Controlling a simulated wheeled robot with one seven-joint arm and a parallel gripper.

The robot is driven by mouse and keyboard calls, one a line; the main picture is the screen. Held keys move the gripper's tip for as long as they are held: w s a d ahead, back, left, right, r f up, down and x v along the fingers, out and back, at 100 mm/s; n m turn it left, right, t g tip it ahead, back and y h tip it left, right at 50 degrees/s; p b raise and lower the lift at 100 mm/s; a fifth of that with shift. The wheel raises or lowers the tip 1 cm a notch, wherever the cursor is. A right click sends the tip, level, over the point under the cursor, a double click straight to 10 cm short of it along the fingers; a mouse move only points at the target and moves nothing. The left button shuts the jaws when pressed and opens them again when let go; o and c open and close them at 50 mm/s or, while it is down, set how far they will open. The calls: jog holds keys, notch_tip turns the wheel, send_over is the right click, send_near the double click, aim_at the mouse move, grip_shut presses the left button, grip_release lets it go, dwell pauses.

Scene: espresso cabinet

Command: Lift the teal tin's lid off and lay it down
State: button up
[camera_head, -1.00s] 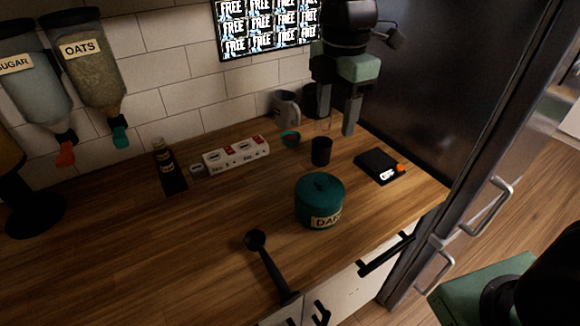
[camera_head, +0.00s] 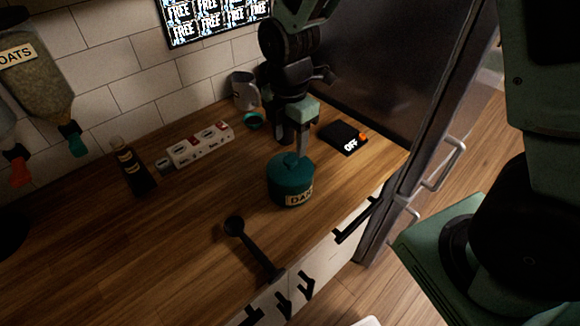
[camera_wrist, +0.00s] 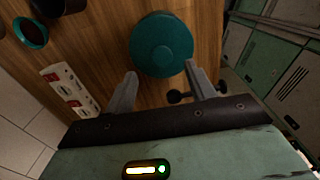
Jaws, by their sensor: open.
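The teal tin (camera_head: 283,192) stands upright on the wooden counter, with a cream label reading "DA…" on its front. Its teal lid (camera_head: 291,164) with a small round knob is on top, and the lid (camera_wrist: 162,42) fills the upper middle of the wrist view. My gripper (camera_head: 297,148) is just behind and above the tin in the head view. In the wrist view my gripper (camera_wrist: 160,70) has its two fingers spread wide, with nothing between them; the lid lies beyond the fingertips. I cannot tell whether a finger touches the lid.
A black scoop (camera_head: 252,245) lies in front of the tin. A black scale (camera_head: 343,137) reading "OFF" is to the right. A white box row (camera_head: 202,146), a dark bottle (camera_head: 131,165) and a grey mug (camera_head: 243,90) stand behind. The counter's left is mostly clear.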

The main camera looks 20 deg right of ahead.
aim_at(290, 159)
jog(key=f+p, duration=0.1)
jog(key=f, duration=0.2)
jog(key=shift+s+f+p, duration=0.2)
jog(key=shift+f+p, duration=0.15)
jog(key=shift+p, duration=0.05)
jog(key=shift+f, duration=0.75)
grip_shut()
